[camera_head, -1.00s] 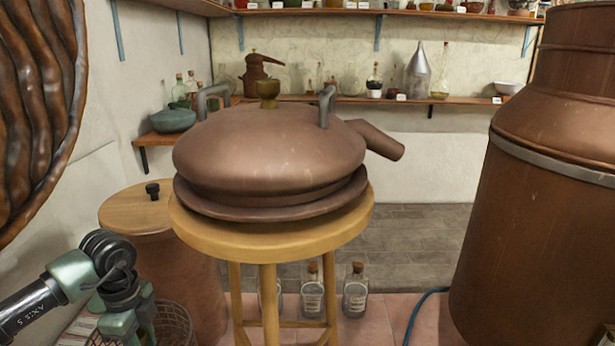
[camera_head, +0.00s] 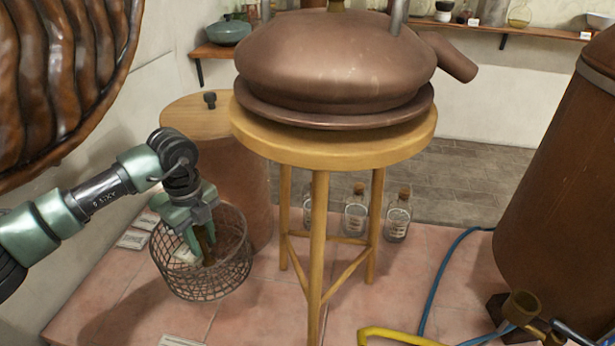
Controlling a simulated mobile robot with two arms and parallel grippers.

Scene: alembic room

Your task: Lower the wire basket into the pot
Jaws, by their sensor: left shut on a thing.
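My left gripper (camera_head: 200,243) reaches down inside the round wire basket (camera_head: 207,288), left of the stool. It is shut on a part of the basket, though the grip itself is partly hidden. The basket looks upright and empty apart from the fingers, above the pink tiles. A large copper vessel (camera_head: 555,200) stands at the right, its top out of view. A copper drum (camera_head: 225,165) with a wooden lid (camera_head: 195,115) stands behind the basket. I cannot tell which vessel is the pot. My right gripper is not in view.
A copper still head (camera_head: 335,62) rests on a wooden stool (camera_head: 335,147) between the basket and the large vessel. Several glass bottles (camera_head: 355,215) stand behind its legs. A blue hose (camera_head: 432,285) and a yellow tube (camera_head: 400,337) lie at the lower right.

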